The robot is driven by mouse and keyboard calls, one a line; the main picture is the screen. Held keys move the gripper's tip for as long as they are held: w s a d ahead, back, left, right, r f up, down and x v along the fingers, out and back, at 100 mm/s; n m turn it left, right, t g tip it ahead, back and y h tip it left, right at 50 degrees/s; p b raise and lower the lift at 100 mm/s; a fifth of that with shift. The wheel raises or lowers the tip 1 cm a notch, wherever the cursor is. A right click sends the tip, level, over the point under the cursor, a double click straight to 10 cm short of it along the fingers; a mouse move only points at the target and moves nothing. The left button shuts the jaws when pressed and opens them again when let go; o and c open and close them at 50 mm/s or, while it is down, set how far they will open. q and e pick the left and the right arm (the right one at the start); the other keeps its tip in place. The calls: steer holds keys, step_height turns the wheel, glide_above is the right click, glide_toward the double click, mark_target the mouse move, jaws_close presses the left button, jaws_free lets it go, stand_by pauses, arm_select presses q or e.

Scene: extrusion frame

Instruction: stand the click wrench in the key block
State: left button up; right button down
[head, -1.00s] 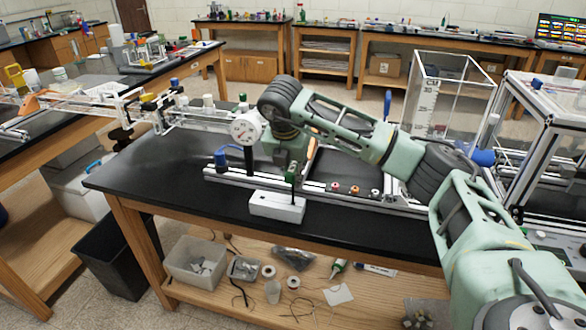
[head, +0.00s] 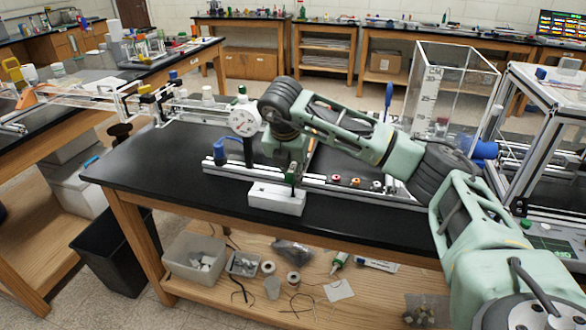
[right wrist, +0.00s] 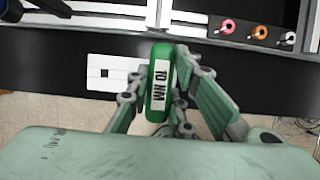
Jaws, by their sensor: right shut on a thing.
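The click wrench has a green handle marked "10 NM" in the right wrist view (right wrist: 159,85), seen end-on; it also shows as a small green piece in the head view (head: 292,176). My right gripper (right wrist: 165,115) is shut on it, and in the head view the gripper (head: 290,165) hangs over the right part of the key block. The key block (head: 274,200) is a white block at the table's front edge; in the right wrist view (right wrist: 97,73) a small square opening shows. The wrench's lower end is hidden, so I cannot tell whether it touches the block. My left gripper is out of view.
An aluminium rail (head: 325,187) runs behind the block with several coloured ring-like pieces on it. A dial gauge (head: 244,122) and a blue-handled tool (head: 221,148) stand at its left. The black tabletop (head: 150,170) is clear on the left.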

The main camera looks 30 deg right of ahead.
steer(key=shift+f+b, duration=0.35)
steer(key=shift+f, duration=0.2)
steer(key=c, duration=1.5)
jaws_free()
steer(key=shift+r, duration=0.1)
